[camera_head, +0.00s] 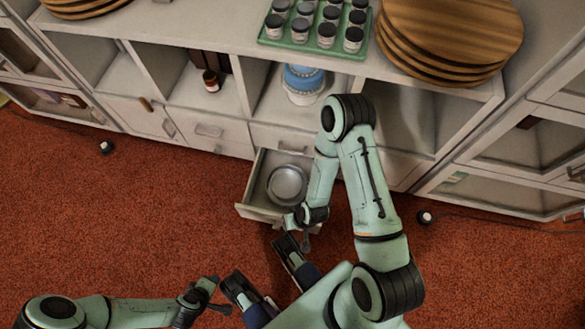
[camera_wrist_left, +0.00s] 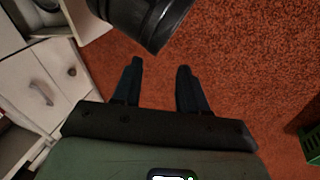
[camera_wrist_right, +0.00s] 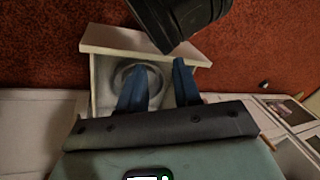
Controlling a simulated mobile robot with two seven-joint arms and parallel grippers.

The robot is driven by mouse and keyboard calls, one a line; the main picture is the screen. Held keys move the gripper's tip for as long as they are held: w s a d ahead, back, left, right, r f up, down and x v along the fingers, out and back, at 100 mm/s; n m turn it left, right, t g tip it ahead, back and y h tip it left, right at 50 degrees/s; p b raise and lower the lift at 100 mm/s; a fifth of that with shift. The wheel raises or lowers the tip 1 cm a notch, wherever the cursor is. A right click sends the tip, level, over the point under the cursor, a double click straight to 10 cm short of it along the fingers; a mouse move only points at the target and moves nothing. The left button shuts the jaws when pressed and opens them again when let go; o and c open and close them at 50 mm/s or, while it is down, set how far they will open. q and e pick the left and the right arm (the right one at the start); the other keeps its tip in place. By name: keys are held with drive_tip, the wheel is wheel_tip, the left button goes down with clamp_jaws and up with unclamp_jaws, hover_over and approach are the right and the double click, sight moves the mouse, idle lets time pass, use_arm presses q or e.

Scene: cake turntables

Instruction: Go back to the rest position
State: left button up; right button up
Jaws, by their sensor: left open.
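My left gripper (camera_head: 218,296) is low over the red carpet, left of the open drawer and apart from it. In the left wrist view its two dark fingers (camera_wrist_left: 158,80) stand apart with only carpet between them. My right gripper (camera_head: 293,232) is by the front of the open drawer (camera_head: 258,213). In the right wrist view its blue fingers (camera_wrist_right: 158,78) are apart and empty, with the drawer (camera_wrist_right: 135,42) behind them. A round silver dish (camera_head: 287,185) lies in the drawer; the fingers partly cover it in the right wrist view.
The white cabinet (camera_head: 210,131) runs across the back. A green tray (camera_head: 285,45) of jars and stacked wooden discs (camera_head: 455,30) stand on top. A blue-and-white round item (camera_head: 303,80) and a small brown jar (camera_head: 211,82) sit on shelves. The carpet (camera_head: 120,215) at left is clear.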

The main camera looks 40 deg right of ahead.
idle(0.5)
use_arm(q)
drive_tip(key=s+d+r+g+p, duration=0.1)
drive_tip(key=s+r+p, duration=0.3)
drive_tip(key=r+p, duration=0.5)
drive_tip(key=s+d+r+g+h+p, duration=0.1)
drive_tip(key=s+d+r+g+p, duration=0.1)
drive_tip(key=r+p, duration=0.8)
drive_tip(key=shift+s+d+m, duration=0.4)
drive_tip(key=shift+s+d, duration=0.1)
drive_tip(key=shift+s, duration=0.4)
use_arm(e)
drive_tip(key=s+a+r+g, duration=0.1)
drive_tip(key=s+r, duration=0.3)
drive_tip(key=r, duration=0.5)
drive_tip(key=s+a+r+g+y, duration=0.1)
drive_tip(key=s+a+r+g, duration=0.1)
drive_tip(key=r, duration=0.8)
drive_tip(key=shift+s+a+n, duration=0.4)
drive_tip(key=shift+s+a, duration=0.05)
drive_tip(key=shift+s, duration=0.4)
drive_tip(key=shift+s, duration=0.1)
use_arm(q)
drive_tip(key=shift+s+a, duration=0.1)
use_arm(e)
drive_tip(key=shift+a+r, duration=0.1)
